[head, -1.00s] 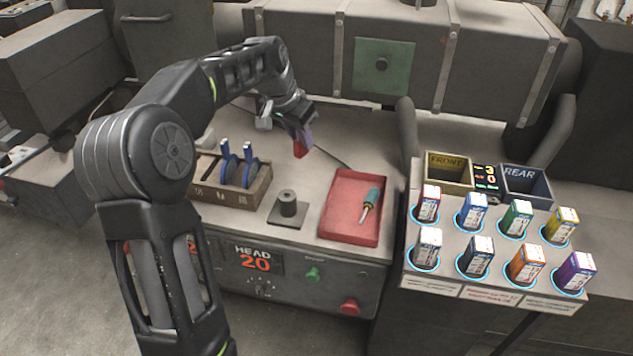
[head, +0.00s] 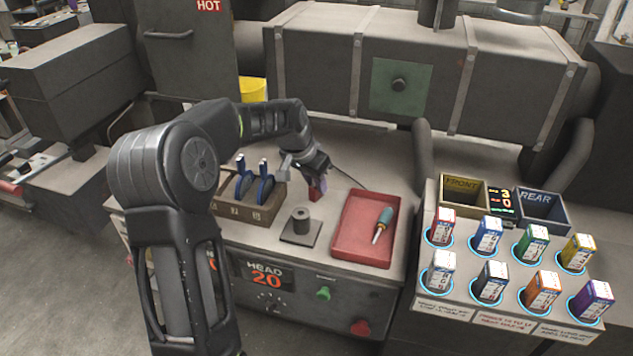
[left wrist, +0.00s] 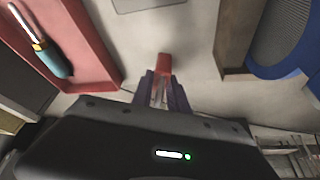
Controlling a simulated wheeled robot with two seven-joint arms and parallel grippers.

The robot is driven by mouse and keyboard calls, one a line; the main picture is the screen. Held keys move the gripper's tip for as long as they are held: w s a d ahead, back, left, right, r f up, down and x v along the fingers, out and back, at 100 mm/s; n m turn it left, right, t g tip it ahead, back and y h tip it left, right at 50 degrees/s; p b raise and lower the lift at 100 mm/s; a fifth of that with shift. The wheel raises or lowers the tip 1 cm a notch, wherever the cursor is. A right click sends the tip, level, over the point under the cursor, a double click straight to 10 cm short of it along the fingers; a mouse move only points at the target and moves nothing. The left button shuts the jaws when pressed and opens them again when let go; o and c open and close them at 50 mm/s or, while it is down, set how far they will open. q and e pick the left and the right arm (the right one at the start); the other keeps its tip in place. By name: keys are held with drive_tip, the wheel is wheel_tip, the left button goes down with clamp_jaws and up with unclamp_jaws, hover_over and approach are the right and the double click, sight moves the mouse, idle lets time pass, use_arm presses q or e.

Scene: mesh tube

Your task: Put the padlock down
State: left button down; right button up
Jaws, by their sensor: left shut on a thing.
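The red padlock (head: 315,194) is in my left gripper (head: 321,182), between the wooden rack and the red tray. In the left wrist view the padlock (left wrist: 164,62) sticks out past the purple fingers of my left gripper (left wrist: 163,86), which are shut on it. It is low over the grey machine top (head: 345,180); I cannot tell whether it touches. The fingers hide its upper part. My right gripper is not in view.
The red tray (head: 342,240) holds a screwdriver (head: 382,225). The wooden rack (head: 240,213) holds blue-rimmed discs. A dark post on a plate (head: 301,225) stands between them, nearer the front. Bare machine top surrounds the padlock. A panel of coloured boxes (head: 428,268) is at right.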

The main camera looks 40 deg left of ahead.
use_arm(q)
drive_tip(key=shift+f, duration=0.1)
drive_tip(key=c, duration=1.3)
unclamp_jaws()
drive_tip(key=shift+r, duration=0.25)
drive_tip(key=v, duration=1.1)
drive_tip(key=shift+s+r, duration=0.25)
drive_tip(key=shift+r, duration=0.1)
